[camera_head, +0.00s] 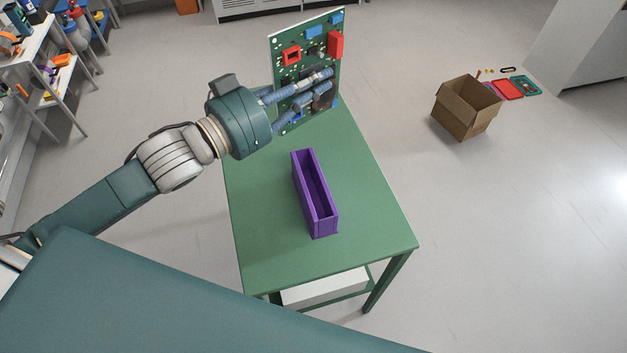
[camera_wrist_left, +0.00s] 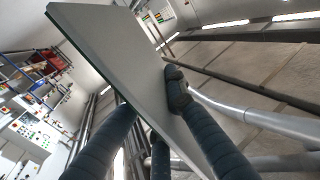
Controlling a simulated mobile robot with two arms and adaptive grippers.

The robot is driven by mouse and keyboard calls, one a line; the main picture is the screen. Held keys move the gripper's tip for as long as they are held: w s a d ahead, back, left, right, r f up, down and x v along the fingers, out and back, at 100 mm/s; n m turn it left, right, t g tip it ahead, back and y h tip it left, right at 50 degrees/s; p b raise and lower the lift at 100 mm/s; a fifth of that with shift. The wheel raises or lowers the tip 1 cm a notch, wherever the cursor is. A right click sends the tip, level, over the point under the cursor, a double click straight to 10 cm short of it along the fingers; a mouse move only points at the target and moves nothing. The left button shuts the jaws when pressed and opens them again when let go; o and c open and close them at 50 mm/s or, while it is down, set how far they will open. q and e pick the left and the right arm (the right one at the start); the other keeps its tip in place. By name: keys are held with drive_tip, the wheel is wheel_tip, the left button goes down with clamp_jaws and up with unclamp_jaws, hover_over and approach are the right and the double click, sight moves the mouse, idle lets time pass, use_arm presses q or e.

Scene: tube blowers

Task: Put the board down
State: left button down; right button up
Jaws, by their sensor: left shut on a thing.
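A green circuit board (camera_head: 307,62) with red and blue parts stands upright in the head view, above the far end of the green table (camera_head: 372,222). My left gripper (camera_head: 318,88) is shut on the board near its lower part, and its fingers cover some of it. I cannot tell whether the board's lower edge touches the table. In the left wrist view the board (camera_wrist_left: 115,55) shows as a grey plate between the dark fingers (camera_wrist_left: 165,120). My right gripper is not in view.
A purple slotted holder (camera_head: 315,195) stands empty on the middle of the table. A white box (camera_head: 325,288) lies on the shelf below. An open cardboard box (camera_head: 466,108) is on the floor at right, with flat coloured trays (camera_head: 508,89) behind it. Shelves (camera_head: 50,60) stand at far left.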

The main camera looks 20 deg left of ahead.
use_arm(q)
drive_tip(key=f, duration=0.9)
drive_tip(key=shift+w+a+f+p, duration=0.1)
drive_tip(key=shift+w+f+p, duration=0.1)
drive_tip(key=shift+f+p, duration=0.1)
wheel_tip(320, 180, down, 10)
drive_tip(key=c, duration=1.8)
unclamp_jaws()
drive_tip(key=shift+s, duration=0.1)
drive_tip(key=shift+o, duration=0.2)
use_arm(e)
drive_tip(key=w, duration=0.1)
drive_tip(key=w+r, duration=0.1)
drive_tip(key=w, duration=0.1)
